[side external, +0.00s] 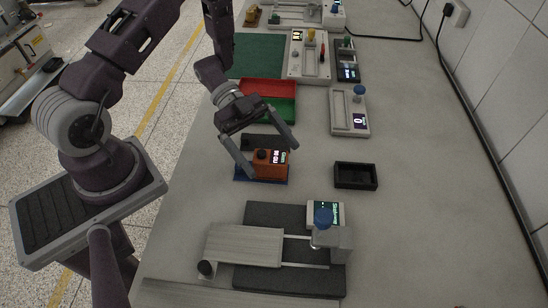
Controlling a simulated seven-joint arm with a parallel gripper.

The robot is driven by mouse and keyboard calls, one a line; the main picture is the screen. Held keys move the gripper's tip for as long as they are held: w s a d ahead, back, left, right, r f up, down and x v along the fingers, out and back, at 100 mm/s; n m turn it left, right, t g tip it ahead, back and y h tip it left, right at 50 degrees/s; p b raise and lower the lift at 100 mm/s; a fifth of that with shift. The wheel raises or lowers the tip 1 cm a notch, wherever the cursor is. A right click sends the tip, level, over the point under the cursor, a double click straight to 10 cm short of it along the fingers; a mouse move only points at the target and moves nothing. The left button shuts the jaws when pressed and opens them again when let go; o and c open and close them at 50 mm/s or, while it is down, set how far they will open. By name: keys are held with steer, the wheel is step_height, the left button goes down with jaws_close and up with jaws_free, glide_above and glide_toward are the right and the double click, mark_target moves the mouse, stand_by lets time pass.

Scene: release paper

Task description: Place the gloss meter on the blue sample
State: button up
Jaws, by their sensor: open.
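The gloss meter (263,169) is a small orange box with a black knob and a lit display on top. It appears to rest upright on the blue sample (240,179), a flat sheet whose blue edge shows along its left and near sides. My gripper (272,160) is open over the meter, with one finger at its left and the other at its right. Whether either finger touches the meter cannot be told. Most of the blue sample is hidden under the meter and the left finger.
An empty black tray (356,187) stands to the right. A grey device with a blue knob (324,215) lies nearer the camera. Red (268,87) and green (286,109) trays lie behind my gripper. More instruments (349,124) stand farther back. The right side of the bench is clear.

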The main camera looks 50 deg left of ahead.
steer(key=v, duration=0.9)
steer(key=w+a+r+n+t+y, duration=0.1)
steer(key=w+r+t+y, duration=0.2)
steer(key=w, duration=0.3)
steer(key=w+a+r+n+t+y, duration=0.1)
steer(key=w+r+t+y, duration=0.1)
steer(key=w+r+t, duration=0.3)
steer(key=w+a+r+n+t+y, duration=0.35)
steer(key=r+n+y, duration=0.25)
steer(key=r+y, duration=0.3)
steer(key=s+r+n+g+y, duration=0.25)
steer(key=s+r+n, duration=0.4)
steer(key=s, duration=0.55)
steer(key=s+d+f+n+g+h, duration=0.1)
steer(key=s+d, duration=0.3)
steer(key=s, duration=0.4)
steer(key=s+d+f+n+g+h, duration=0.2)
steer(key=s+d, duration=0.3)
steer(key=s, duration=0.3)
steer(key=shift+f+g, duration=0.25)
steer(key=shift+g, duration=0.05)
